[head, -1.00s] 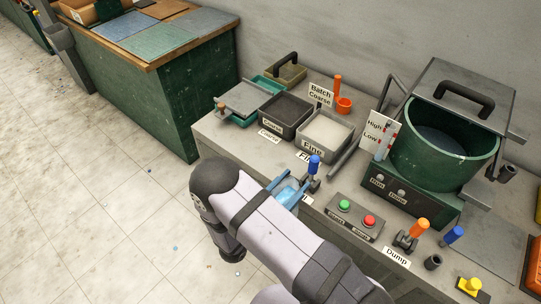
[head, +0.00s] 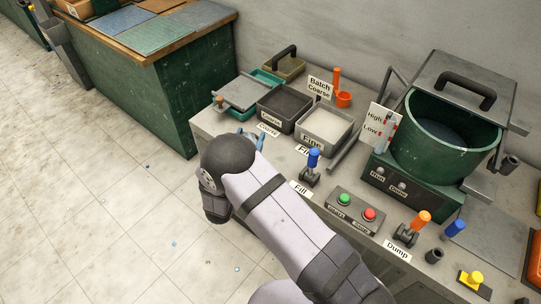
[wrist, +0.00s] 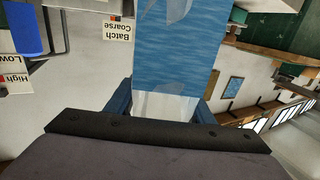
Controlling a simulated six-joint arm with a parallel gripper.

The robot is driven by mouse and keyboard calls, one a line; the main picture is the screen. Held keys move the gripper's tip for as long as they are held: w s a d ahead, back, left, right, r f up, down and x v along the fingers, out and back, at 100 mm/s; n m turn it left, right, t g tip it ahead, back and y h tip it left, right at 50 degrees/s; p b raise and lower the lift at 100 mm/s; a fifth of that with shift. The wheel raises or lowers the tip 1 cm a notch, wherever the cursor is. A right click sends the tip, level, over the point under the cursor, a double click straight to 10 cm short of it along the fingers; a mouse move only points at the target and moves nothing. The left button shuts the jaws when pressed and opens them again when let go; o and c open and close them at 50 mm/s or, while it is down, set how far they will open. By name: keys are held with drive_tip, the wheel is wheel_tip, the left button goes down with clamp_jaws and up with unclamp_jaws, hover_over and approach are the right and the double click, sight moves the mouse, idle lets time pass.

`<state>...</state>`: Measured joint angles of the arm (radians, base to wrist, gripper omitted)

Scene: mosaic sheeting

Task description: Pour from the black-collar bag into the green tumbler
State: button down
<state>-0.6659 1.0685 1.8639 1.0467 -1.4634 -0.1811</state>
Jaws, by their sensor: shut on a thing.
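The green tumbler (head: 411,142) is a large open drum on a green base at the right in the head view, with a grey lid plate raised behind it. In the wrist view my gripper (wrist: 166,106) is shut on a bag (wrist: 178,50) with a rippled blue panel and clear, pale parts. I cannot make out a black collar on it. In the head view my gripper (head: 252,138) is left of the tumbler, at the bench's front left, mostly hidden behind my arm. The bag is not clear there.
The bench holds a dark Coarse bin (head: 283,106), a pale-filled Fine bin (head: 325,125), a blue Fill lever (head: 312,160), a button box (head: 355,208) and an orange Dump lever (head: 420,222). An orange scoop (head: 343,99) stands behind. Open floor lies left.

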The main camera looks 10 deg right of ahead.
drive_tip(key=shift+w+a+r, duration=0.45)
drive_tip(key=w+d+r+m+g+h+b, duration=0.3)
drive_tip(key=w+d+r+h+b, duration=0.3)
drive_tip(key=w+d+r+b, duration=0.3)
drive_tip(key=shift+d+r+m+g+b, duration=0.45)
drive_tip(key=shift+d+m+b, duration=0.2)
drive_tip(key=shift+d+m, duration=0.25)
wheel_tip(320, 180, down, 10)
drive_tip(key=p, duration=0.1)
drive_tip(key=shift+r, duration=0.15)
drive_tip(key=shift+f, duration=0.2)
drive_tip(key=c, duration=0.8)
unclamp_jaws()
drive_tip(key=shift+c, duration=0.2)
